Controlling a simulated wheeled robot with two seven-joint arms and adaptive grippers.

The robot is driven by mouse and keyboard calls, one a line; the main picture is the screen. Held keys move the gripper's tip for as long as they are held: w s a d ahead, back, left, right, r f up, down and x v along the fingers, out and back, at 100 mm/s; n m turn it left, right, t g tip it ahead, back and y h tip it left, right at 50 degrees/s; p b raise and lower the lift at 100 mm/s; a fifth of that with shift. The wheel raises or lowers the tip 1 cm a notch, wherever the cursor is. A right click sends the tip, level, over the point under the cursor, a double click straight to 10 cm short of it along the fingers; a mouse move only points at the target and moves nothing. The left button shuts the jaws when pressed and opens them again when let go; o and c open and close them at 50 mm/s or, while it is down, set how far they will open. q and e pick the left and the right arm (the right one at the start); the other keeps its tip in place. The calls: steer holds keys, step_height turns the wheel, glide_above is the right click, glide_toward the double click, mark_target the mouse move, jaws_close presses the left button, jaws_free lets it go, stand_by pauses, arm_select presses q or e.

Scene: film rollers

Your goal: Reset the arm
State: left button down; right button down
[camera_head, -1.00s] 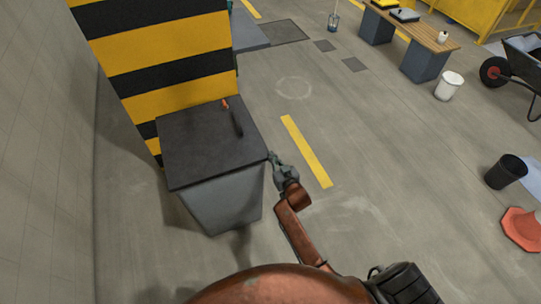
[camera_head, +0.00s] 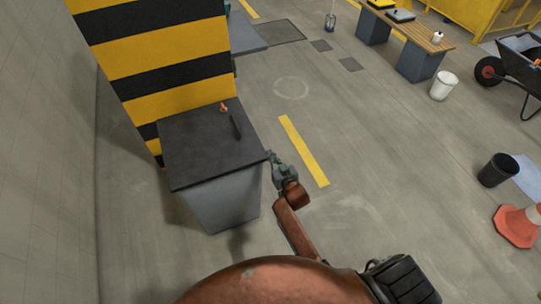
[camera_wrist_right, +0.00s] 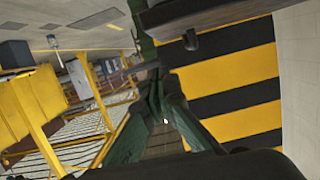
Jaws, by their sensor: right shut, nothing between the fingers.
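My right gripper (camera_head: 272,158) is beside the right edge of a grey stand with a dark top (camera_head: 205,145) in the head view. Its fingers are shut and hold nothing. In the right wrist view the green-grey fingers (camera_wrist_right: 158,85) come together near the middle, in front of a yellow-and-black striped pillar. My right arm (camera_head: 295,225) reaches up from the bottom of the head view. My left gripper is in neither view.
A film roller with an orange end (camera_head: 232,120) lies on the stand's top. The striped pillar (camera_head: 160,60) stands behind it. A bench (camera_head: 412,32), a white bucket (camera_head: 444,86), a black bin (camera_head: 497,170), a traffic cone (camera_head: 518,226) and a wheelbarrow (camera_head: 520,65) stand right. The middle floor is clear.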

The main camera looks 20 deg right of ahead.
steer(key=v, duration=0.8)
steer(key=shift+p, duration=0.45)
steer(key=s+f+n+g, duration=0.1)
steer(key=s+f+g, duration=0.2)
steer(key=s+f, duration=0.7)
steer(key=s+f+g, duration=0.2)
steer(key=s+f, duration=0.2)
steer(key=f, duration=1.1)
steer(key=s+f+n+g, duration=0.1)
steer(key=s+f+g, duration=0.2)
steer(key=s+f, duration=0.75)
steer(key=s+d+f+g, duration=0.1)
steer(key=s+f+g, duration=0.1)
steer(key=s+f, duration=0.4)
steer(key=s+d+f+g, duration=0.1)
steer(key=s+f, duration=0.4)
steer(key=s, duration=1)
steer(key=s+d+f+g, duration=0.1)
steer(key=s+f+g, duration=0.2)
steer(key=s+f, duration=0.3)
steer(key=s, duration=0.5)
steer(key=shift+s+d+f+g, duration=0.3)
steer(key=shift+s+f, duration=0.05)
